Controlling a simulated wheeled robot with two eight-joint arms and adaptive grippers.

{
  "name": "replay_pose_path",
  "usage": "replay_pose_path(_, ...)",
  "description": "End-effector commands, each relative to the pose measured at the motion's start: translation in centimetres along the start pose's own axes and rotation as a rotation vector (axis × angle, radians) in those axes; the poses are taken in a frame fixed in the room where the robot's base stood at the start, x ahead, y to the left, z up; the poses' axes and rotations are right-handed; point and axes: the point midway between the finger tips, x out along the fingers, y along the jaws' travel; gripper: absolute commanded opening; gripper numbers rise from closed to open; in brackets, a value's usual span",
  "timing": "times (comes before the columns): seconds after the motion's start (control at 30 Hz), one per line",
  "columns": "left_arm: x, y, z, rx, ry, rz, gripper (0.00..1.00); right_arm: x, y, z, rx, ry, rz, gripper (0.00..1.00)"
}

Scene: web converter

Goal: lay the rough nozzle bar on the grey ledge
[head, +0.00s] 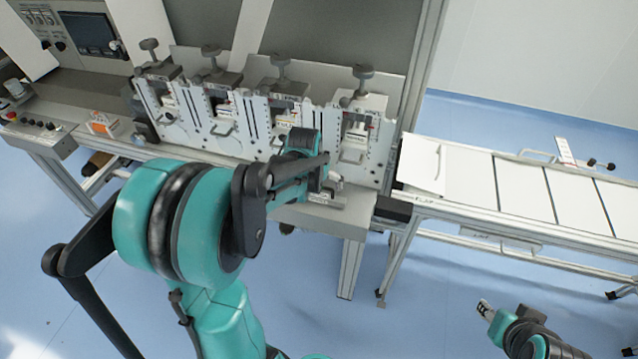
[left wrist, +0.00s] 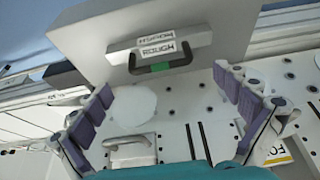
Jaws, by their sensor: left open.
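The rough nozzle bar (left wrist: 160,48), a grey bar labelled "ROUGH" with a green patch, appears to lie on the grey ledge (left wrist: 200,15) in the left wrist view. In the head view the grey ledge (head: 300,215) runs along the machine's front; the bar is mostly hidden there by my arm. My left gripper (left wrist: 165,105) is open, its purple-padded fingers apart on both sides and clear of the bar. In the head view it (head: 318,182) is over the ledge's right part. My right gripper (head: 487,310) is at the lower right; its fingers are too small to read.
Several upright plate stations with black knobs (head: 363,75) stand behind the ledge. A white conveyor table (head: 470,180) extends right. A control panel (head: 90,35) and an orange-marked box (head: 102,123) are left. Open blue floor (head: 420,300) lies in front.

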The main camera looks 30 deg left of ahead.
Motion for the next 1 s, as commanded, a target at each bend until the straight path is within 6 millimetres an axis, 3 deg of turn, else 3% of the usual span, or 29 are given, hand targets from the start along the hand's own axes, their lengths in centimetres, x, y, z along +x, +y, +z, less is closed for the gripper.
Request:
replay_pose_path(0.03, -1.6, 0.0, -0.1, 0.000, 0.000, 0.000, 1.00, -0.6, 0.0, -0.4, 0.000, 0.000, 0.000, 0.40)
replay_pose_path(0.2, -5.0, 0.0, -0.1, 0.000, 0.000, 0.000, 1.00, -1.4, 0.0, -1.0, 0.000, 0.000, 0.000, 0.40)
replay_pose_path(0.43, -7.3, 0.1, 0.1, 0.001, 0.001, 0.001, 1.00, -1.8, 0.0, -1.3, 0.000, 0.000, 0.000, 0.40)
replay_pose_path(0.57, -9.1, 1.5, 1.2, 0.023, 0.022, 0.008, 1.00, -1.8, 0.0, -1.3, 0.000, 0.000, 0.000, 0.40)
replay_pose_path(0.8, -14.3, 6.9, 7.4, 0.115, 0.116, 0.052, 1.00, -1.8, 0.0, -1.3, 0.000, 0.000, 0.000, 0.40)
replay_pose_path(1.0, -16.3, 9.6, 12.7, 0.180, 0.190, 0.093, 1.00, -1.8, 0.0, -1.3, 0.000, 0.000, 0.000, 0.40)
